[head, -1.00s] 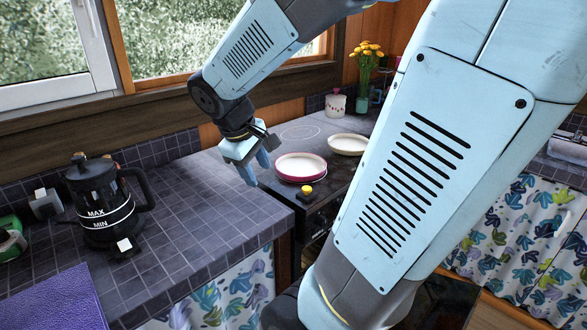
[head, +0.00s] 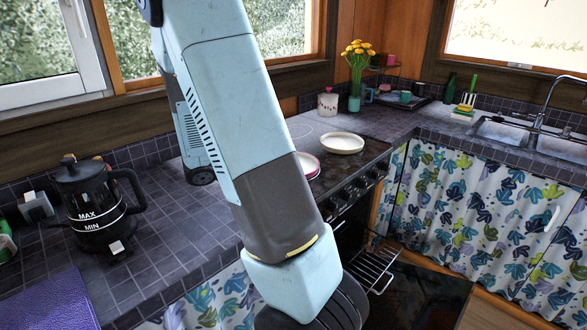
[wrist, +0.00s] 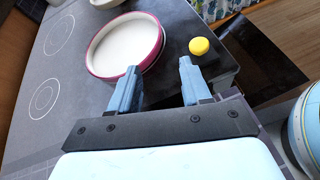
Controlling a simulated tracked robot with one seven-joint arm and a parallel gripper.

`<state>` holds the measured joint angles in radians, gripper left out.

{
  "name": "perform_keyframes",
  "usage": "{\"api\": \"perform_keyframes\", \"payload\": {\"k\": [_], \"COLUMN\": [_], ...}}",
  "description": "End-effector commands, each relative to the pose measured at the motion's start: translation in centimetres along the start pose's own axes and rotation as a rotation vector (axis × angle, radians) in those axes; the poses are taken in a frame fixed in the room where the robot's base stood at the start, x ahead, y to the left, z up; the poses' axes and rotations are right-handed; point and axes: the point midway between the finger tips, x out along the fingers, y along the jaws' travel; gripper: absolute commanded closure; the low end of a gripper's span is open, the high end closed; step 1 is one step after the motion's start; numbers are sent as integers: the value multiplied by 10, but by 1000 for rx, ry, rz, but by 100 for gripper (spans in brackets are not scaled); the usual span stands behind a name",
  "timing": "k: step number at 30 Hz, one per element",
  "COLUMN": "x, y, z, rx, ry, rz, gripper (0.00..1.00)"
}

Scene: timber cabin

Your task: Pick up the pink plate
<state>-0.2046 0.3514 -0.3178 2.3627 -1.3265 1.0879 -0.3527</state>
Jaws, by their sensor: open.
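The pink plate (wrist: 124,45) has a pink rim and a white inside, and lies on the dark stove top in the wrist view. In the head view only its right edge (head: 311,166) shows; my arm hides the rest. My gripper (wrist: 158,80) is open and empty, with its two fingers apart. The left fingertip is close to the plate's near rim; I cannot tell whether it touches. The right finger is to the right of the plate, below a yellow knob-like thing (wrist: 199,46). The gripper is hidden behind my arm in the head view.
A cream plate (head: 342,143) lies behind the pink one on the stove. A black kettle (head: 95,207) stands on the tiled counter at left. A vase of yellow flowers (head: 356,75) and a white canister (head: 327,102) stand behind. The oven door below is open with a rack (head: 371,270).

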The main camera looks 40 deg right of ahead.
Motion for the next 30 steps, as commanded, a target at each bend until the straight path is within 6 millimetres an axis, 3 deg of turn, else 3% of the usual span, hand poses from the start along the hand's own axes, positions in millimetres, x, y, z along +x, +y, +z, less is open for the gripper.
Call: {"api": "perform_keyframes", "payload": {"k": [8,19,30], "x": [18,77,104], "y": [7,8,9], "z": [-5,-3,-2], "rx": [-61,-60,-59], "ry": [-39,-37,-37], "rz": [21,20,21], "gripper": [52,52,52]}}
